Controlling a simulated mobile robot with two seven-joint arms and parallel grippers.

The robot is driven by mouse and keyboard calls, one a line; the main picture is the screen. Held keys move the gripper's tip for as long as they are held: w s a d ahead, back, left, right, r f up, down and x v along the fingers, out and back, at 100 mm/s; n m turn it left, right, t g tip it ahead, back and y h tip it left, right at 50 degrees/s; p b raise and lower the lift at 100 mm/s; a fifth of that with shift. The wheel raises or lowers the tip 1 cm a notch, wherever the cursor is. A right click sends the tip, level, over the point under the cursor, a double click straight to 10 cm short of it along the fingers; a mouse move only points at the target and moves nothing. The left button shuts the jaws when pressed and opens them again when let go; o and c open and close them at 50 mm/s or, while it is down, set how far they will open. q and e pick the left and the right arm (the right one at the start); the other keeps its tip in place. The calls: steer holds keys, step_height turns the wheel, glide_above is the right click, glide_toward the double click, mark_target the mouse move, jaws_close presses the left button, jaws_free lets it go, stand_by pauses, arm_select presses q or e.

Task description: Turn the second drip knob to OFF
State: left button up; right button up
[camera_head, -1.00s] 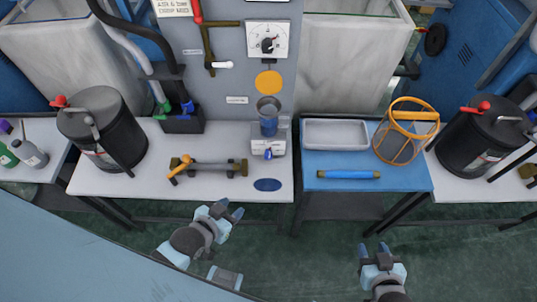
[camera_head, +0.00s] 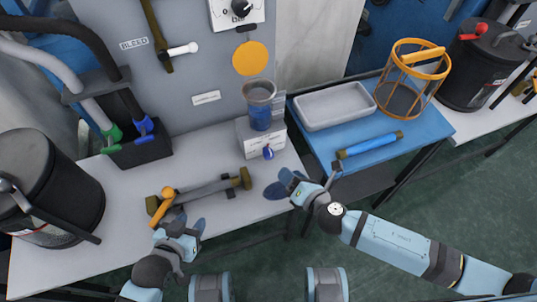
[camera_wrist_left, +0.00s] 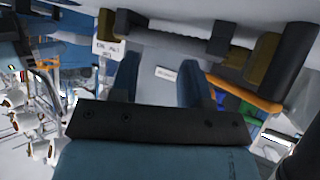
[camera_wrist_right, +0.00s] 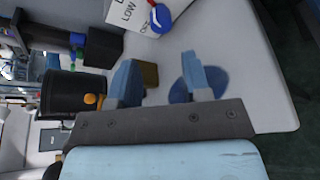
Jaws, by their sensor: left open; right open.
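A small blue knob (camera_head: 268,152) sits on the front of a white box (camera_head: 248,138) under a blue-filled cup (camera_head: 260,118). In the right wrist view the blue knob (camera_wrist_right: 160,18) is on a white label with "LOW" and other words partly cut off; its exact setting is unclear. My right gripper (camera_head: 310,178) is open and empty at the bench's front edge, below and right of the knob, apart from it. My left gripper (camera_head: 180,234) is open and empty by the front edge, near the orange-handled valve bar. I cannot tell which knob is the second one.
The orange-handled valve bar (camera_head: 215,190) and a dark blue disc (camera_head: 276,189) lie on the grey bench. Green (camera_head: 112,134) and blue (camera_head: 144,125) handles stand at left. A blue table to the right holds a grey tray (camera_head: 300,118), an orange-rimmed basket (camera_head: 388,99) and a blue cylinder (camera_head: 370,146).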

mark_target(271, 156)
steer(key=b+x, duration=0.1)
steer(key=x, duration=0.9)
steer(key=shift+w+a+f, duration=0.1)
steer(key=shift+w+f, duration=0.1)
steer(key=shift+w, duration=0.05)
steer(key=c, duration=0.6)
